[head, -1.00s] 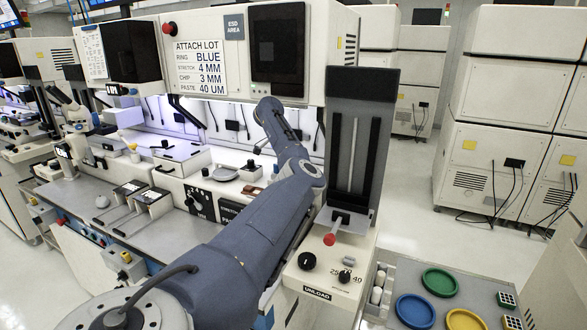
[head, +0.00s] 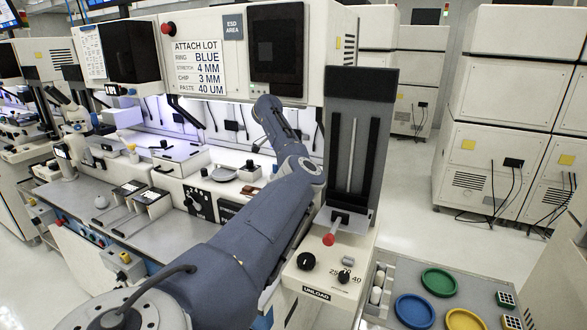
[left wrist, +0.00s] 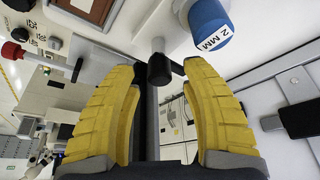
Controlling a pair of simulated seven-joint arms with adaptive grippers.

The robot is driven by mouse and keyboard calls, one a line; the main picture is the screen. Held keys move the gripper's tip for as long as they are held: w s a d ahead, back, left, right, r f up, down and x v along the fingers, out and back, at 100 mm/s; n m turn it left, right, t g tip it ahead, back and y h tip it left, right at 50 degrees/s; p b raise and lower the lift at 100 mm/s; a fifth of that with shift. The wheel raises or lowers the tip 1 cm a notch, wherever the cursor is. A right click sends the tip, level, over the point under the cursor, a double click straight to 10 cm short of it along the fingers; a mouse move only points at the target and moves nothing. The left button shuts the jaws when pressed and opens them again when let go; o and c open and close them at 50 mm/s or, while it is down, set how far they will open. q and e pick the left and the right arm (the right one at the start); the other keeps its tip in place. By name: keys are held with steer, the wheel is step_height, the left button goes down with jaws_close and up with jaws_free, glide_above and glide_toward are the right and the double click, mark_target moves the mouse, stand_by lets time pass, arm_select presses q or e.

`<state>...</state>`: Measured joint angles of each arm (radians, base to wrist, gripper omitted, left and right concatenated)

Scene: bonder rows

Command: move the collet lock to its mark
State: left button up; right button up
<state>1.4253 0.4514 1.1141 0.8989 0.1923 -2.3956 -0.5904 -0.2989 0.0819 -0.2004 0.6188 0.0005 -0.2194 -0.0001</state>
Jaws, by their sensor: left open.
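In the left wrist view, my left gripper (left wrist: 163,92) has its two yellow fingers spread apart. A black knob on a short stem (left wrist: 159,69) stands between and just beyond the fingertips; it may be the collet lock, but no label shows. I see no clear contact with either finger. A blue cylinder marked 2 MM (left wrist: 206,20) is just beyond the right fingertip. I cannot make out the mark. In the head view my own arm reaches over the bench and the gripper is hidden. My right gripper is not in view.
In the head view, the unload unit (head: 318,270) stands right of my arm, near a tray (head: 388,262) with coloured rings.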

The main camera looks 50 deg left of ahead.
arm_select(q)
steer(key=v, duration=1.1)
